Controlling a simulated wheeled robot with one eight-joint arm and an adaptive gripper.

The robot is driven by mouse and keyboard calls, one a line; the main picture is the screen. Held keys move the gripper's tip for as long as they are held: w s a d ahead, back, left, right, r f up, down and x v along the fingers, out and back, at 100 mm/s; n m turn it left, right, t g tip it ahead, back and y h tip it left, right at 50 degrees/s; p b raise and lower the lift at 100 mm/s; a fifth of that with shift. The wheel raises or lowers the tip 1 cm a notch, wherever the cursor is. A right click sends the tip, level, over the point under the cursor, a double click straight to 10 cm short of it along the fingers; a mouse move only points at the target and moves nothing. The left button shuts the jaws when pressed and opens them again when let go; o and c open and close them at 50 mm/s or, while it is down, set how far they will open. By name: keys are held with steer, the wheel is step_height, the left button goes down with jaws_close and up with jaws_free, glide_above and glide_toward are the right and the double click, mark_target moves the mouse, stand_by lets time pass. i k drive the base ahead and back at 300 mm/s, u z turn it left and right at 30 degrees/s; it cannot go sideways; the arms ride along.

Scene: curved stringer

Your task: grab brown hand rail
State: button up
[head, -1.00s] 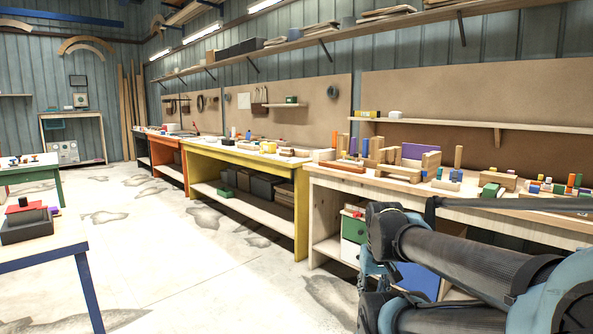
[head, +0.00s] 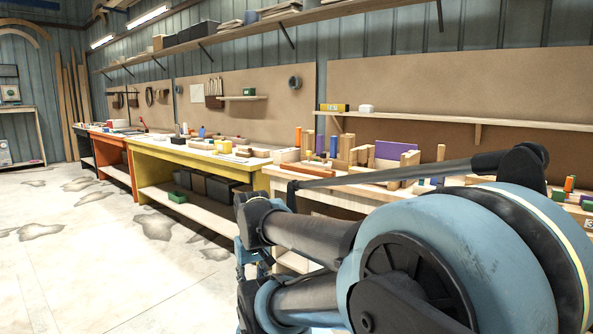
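A long reddish-brown bar (head: 308,170), possibly the brown hand rail, lies along the front left of the pale wooden workbench (head: 275,182). It is small in the head view, so I cannot be sure what it is. My arm fills the lower right and hides much of that bench's front. My gripper's fingers do not show, and I see nothing held.
Wooden blocks and a purple panel (head: 395,150) stand on the pale bench. A yellow bench (head: 185,155) and an orange bench (head: 112,145) continue to the left. Tall brown strips (head: 76,100) lean at the far wall. The floor at left is clear.

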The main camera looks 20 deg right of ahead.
mark_target(321, 172)
steer(key=z, duration=0.6)
steer(key=i, duration=1.15)
steer(key=z, duration=0.8)
